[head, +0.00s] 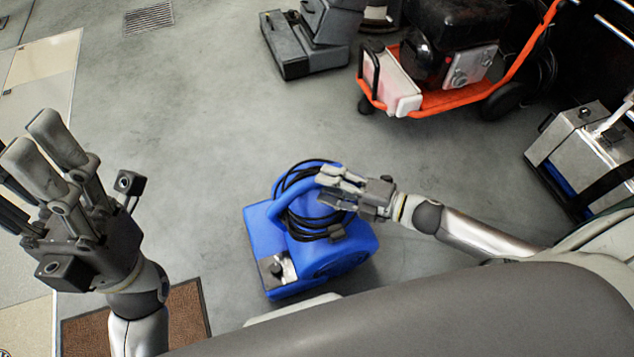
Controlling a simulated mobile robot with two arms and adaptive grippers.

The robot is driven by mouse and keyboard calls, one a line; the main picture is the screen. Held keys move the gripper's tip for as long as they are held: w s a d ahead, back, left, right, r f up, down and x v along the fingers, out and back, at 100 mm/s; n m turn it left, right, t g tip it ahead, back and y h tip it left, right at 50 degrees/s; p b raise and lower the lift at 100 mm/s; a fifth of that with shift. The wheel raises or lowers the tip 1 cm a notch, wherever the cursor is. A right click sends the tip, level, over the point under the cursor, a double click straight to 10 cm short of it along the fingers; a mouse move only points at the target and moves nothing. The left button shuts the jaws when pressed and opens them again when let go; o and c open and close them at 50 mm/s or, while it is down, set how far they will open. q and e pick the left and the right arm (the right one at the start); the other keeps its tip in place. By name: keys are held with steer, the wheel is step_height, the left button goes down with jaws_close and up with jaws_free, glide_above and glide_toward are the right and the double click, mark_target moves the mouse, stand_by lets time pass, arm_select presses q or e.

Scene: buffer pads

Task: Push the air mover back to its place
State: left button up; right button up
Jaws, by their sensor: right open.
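The blue air mover (262,237) stands on the grey floor at the centre of the head view, with a black cable coiled around its handle and top. My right gripper (326,188) is open at the upper right of the air mover, over the coiled cable and beside the handle. I cannot tell whether its fingers touch the machine. My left gripper (35,145) is raised at the left edge, away from the air mover, with its fingers apart and nothing between them.
An orange cart (440,99) with a black machine stands at the upper right. A grey machine (290,60) is at the top middle, and a silver case (575,150) at the right. A brown mat (188,318) lies lower left. The floor left of the air mover is clear.

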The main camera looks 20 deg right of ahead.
steer(key=shift+b+x, duration=0.3)
steer(key=shift+x, duration=1.4)
steer(key=shift+c, duration=0.3)
jaws_close()
